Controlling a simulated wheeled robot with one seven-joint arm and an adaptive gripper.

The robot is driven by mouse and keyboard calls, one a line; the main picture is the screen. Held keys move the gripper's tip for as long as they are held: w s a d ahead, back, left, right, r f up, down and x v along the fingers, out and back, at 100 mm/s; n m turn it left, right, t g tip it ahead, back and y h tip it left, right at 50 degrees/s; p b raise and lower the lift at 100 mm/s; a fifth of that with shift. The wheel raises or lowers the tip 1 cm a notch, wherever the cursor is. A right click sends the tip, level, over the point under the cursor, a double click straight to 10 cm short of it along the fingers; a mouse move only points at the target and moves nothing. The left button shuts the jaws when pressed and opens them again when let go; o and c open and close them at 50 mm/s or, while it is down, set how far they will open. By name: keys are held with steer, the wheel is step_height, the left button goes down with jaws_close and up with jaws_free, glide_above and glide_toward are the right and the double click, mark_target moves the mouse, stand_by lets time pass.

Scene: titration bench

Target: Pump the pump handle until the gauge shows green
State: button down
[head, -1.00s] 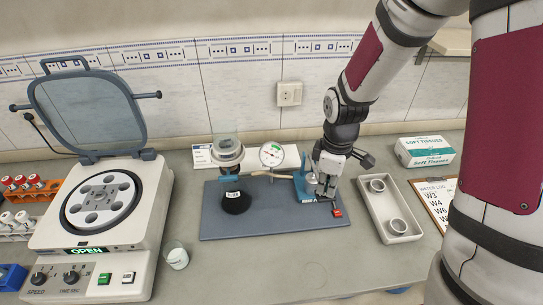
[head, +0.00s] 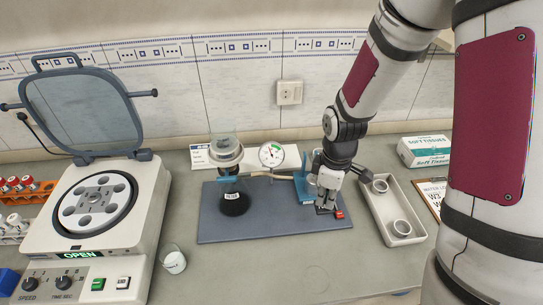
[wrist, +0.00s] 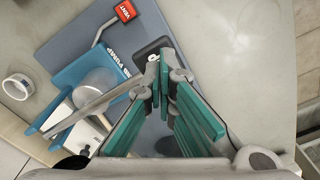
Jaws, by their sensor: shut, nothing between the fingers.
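The blue hand pump (head: 303,190) stands at the right of the dark blue board, partly hidden by my arm. In the wrist view its blue body (wrist: 85,62) holds a clear cylinder, and a grey lever bar (wrist: 85,112) runs toward my fingertips. A black grip (wrist: 150,48) shows just beyond the fingertips; I cannot tell if they touch it. My gripper (head: 327,208) is shut and empty, pointing down low over the board's right end; its teal-padded fingers (wrist: 165,82) show in the wrist view. The round gauge (head: 271,155) has a green patch; its needle is too small to read surely.
The red vent tag (head: 339,214) is beside my gripper. A tan hose (head: 265,176) joins the pump to the dark flask (head: 234,203). A tray (head: 392,237) with two rings stands right, a centrifuge (head: 95,220) and small beaker (head: 173,260) left. The front counter is clear.

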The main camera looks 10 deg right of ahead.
step_height(320, 180, up, 8)
steer(key=p, duration=0.3)
steer(key=shift+f+p, duration=0.2)
steer(key=shift+p, duration=0.1)
stand_by(0.8)
steer(key=shift+f+b, duration=1.2)
steer(key=shift+f, duration=2.8)
step_height(320, 180, up, 8)
steer(key=p, duration=0.3)
steer(key=shift+r+p, duration=1.1)
steer(key=shift+r, duration=1.4)
